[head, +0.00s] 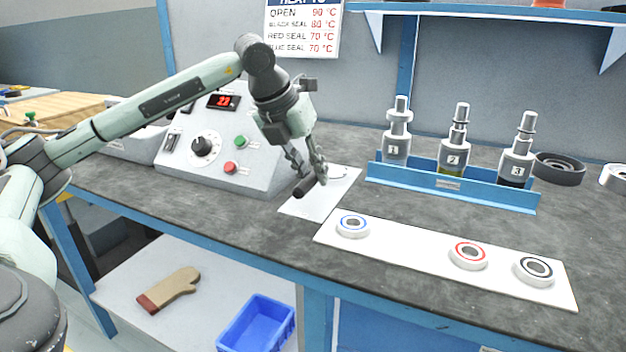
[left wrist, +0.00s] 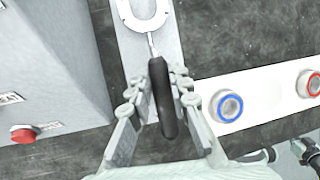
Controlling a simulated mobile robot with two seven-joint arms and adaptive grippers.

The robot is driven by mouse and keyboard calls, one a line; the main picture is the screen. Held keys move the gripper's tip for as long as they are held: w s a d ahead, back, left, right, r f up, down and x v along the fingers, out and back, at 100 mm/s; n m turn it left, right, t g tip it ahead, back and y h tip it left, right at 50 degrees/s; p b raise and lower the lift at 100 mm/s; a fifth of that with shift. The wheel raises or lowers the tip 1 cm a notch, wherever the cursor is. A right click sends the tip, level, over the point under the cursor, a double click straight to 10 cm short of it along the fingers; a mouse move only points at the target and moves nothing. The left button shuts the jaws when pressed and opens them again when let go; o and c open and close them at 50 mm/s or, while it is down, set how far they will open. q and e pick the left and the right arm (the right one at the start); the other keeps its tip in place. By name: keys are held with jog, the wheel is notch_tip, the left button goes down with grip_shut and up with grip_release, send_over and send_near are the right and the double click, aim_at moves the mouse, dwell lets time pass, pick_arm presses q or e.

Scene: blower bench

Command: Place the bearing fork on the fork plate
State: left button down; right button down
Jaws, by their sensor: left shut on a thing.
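The bearing fork has a black handle (head: 303,187) and a pale U-shaped metal head (head: 338,172). My left gripper (head: 309,178) is shut on the handle, with a finger on each side. In the left wrist view the handle (left wrist: 163,98) lies between the fingers (left wrist: 162,105) and the U head points to the top edge. The white fork plate (head: 312,207) is directly under the fork, on the bench beside the control box. Whether the fork touches the plate or hangs just above it, I cannot tell. My right gripper is not in view.
The grey control box (head: 225,150) stands close left of the plate. A white strip (head: 410,245) with blue, red and black sealed bearings lies to the right. A blue rack (head: 450,187) holds three numbered spindles behind it. A dark ring (head: 559,170) sits at the right.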

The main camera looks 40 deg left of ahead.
pick_arm(q)
jog(key=shift+f, duration=0.65)
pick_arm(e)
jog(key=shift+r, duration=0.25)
pick_arm(q)
jog(key=shift+f, duration=0.1)
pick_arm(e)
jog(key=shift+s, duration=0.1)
pick_arm(q)
jog(key=c, duration=1.4)
grip_release()
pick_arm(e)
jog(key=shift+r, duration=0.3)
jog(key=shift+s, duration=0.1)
